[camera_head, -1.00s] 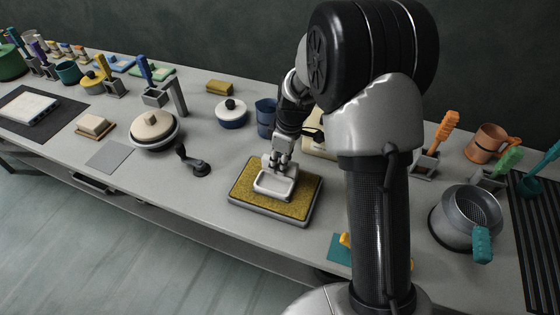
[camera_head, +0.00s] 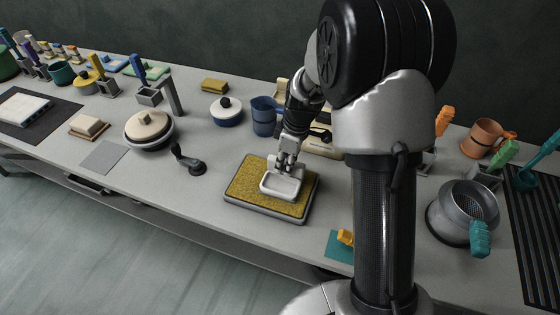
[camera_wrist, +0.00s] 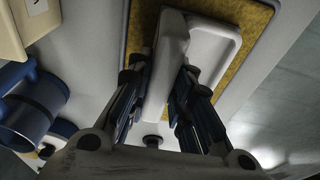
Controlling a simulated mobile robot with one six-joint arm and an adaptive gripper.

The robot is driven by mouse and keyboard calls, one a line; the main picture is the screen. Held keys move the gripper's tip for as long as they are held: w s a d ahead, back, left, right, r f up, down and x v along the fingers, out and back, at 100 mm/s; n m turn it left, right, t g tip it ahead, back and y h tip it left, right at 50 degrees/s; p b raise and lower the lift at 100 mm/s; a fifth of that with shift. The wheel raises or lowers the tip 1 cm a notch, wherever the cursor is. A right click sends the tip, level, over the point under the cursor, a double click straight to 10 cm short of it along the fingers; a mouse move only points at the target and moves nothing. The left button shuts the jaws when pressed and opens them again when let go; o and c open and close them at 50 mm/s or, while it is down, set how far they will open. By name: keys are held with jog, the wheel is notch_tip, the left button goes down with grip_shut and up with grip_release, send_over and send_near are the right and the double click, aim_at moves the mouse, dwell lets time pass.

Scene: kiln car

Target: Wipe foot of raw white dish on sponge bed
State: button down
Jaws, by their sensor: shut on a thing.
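The raw white dish (camera_head: 281,187) is a small rectangular dish on the yellow sponge bed (camera_head: 243,181), right of the bed's middle. The sponge bed sits in a grey tray on the bench. My gripper (camera_head: 285,165) comes down from above and is shut on the dish's far wall. In the wrist view the dish (camera_wrist: 212,45) lies over the sponge (camera_wrist: 252,42), with my two dark fingers (camera_wrist: 165,90) on either side of its wall. The dish looks level and low on the sponge; its foot is hidden, so I cannot tell whether it touches.
A dark hand tool (camera_head: 187,160) stands left of the bed. A blue jug (camera_head: 264,116) and a lidded blue-white pot (camera_head: 227,111) stand behind. A metal sieve pot (camera_head: 463,213) is at the right.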

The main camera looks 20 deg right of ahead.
jog(key=shift+s+d, duration=0.45)
jog(key=shift+d, duration=0.15)
jog(key=shift+w+a, duration=0.1)
jog(key=shift+w+a+p, duration=0.25)
jog(key=shift+w+a, duration=0.6)
jog(key=shift+a, duration=0.35)
jog(key=shift+w+a+p, duration=0.25)
jog(key=shift+w+a, duration=0.65)
jog(key=shift+a, duration=0.25)
jog(key=shift+w+a+p, duration=0.25)
jog(key=shift+w+a, duration=0.6)
jog(key=shift+a, duration=0.35)
jog(key=shift+s+d, duration=0.1)
jog(key=shift+s+d+b, duration=0.25)
jog(key=shift+s+d, duration=0.6)
jog(key=shift+d, duration=0.35)
jog(key=shift+s+d+b, duration=0.25)
jog(key=shift+s+d, duration=0.65)
jog(key=shift+d, duration=0.25)
jog(key=shift+s+d+b, duration=0.25)
jog(key=shift+s+d, duration=0.6)
jog(key=shift+d, duration=0.35)
